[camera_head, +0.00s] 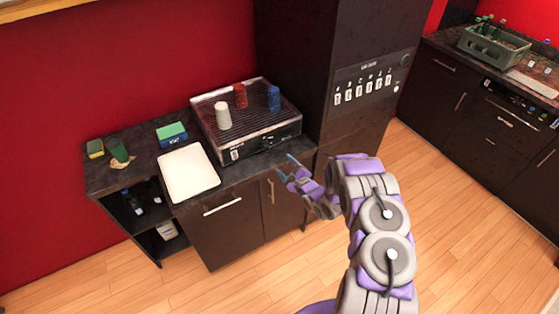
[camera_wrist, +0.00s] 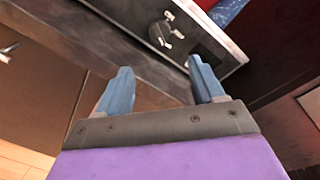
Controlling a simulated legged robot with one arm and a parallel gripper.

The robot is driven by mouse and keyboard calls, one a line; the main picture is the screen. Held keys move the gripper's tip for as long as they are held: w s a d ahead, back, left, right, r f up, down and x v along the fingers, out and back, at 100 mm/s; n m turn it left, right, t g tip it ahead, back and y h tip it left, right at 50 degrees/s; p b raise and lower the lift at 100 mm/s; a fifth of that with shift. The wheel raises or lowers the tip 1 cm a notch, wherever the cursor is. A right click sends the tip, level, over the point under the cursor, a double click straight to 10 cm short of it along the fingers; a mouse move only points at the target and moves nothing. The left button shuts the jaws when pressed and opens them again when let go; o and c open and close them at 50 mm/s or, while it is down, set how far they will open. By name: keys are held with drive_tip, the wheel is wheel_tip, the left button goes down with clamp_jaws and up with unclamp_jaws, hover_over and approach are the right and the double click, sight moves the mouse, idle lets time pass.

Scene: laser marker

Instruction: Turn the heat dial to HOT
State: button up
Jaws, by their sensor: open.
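The heat dial (camera_head: 267,143) is a small dark knob on the front panel of a boxy appliance (camera_head: 285,133) with a ribbed top. In the wrist view the dial (camera_wrist: 160,32) shows beyond my fingertips, with a light mark beside it. Its setting and labels are too small to read. My gripper (camera_head: 286,165) is in front of and below the panel, a little right of the dial. In the wrist view its two blue fingers (camera_wrist: 159,68) are apart with nothing between them. They look clear of the dial.
White (camera_head: 223,116), red (camera_head: 240,95) and blue (camera_head: 273,98) cups stand on the appliance. A white tray (camera_head: 188,173) and a green-topped sponge (camera_head: 171,134) lie left of it. A tall dark cabinet (camera_head: 362,85) rises on the right. The wooden floor ahead is open.

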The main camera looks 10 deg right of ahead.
drive_tip(key=v, duration=0.4)
drive_tip(key=shift+s+d, duration=0.2)
drive_tip(key=shift+s, duration=0.15)
drive_tip(key=shift+w, duration=0.1)
drive_tip(key=w+d+r+n+g+h+b, duration=0.1)
drive_tip(key=d+r+n+g+h+b, duration=0.2)
drive_tip(key=d+r+n+g+h, duration=0.25)
drive_tip(key=s+d+r+n+g+h+b, duration=0.3)
drive_tip(key=s+d+r+n, duration=0.15)
drive_tip(key=s+r, duration=0.3)
drive_tip(key=s+a+r+n+g+y+b, duration=0.1)
drive_tip(key=s+a+r+n+g, duration=0.1)
drive_tip(key=s, duration=1.2)
drive_tip(key=s+a+r+n+g+b, duration=0.2)
drive_tip(key=s+a+n, duration=0.4)
drive_tip(key=s, duration=0.8)
drive_tip(key=s+a+r+n+g+y+b, duration=0.1)
drive_tip(key=s+a+r+n+g, duration=0.3)
drive_tip(key=s+a, duration=0.4)
drive_tip(key=s+g+b, duration=0.1)
drive_tip(key=s, duration=0.6)
drive_tip(key=shift+a+r+n+y, duration=0.15)
drive_tip(key=shift+a+n+y, duration=0.2)
drive_tip(key=shift+a+n, duration=0.05)
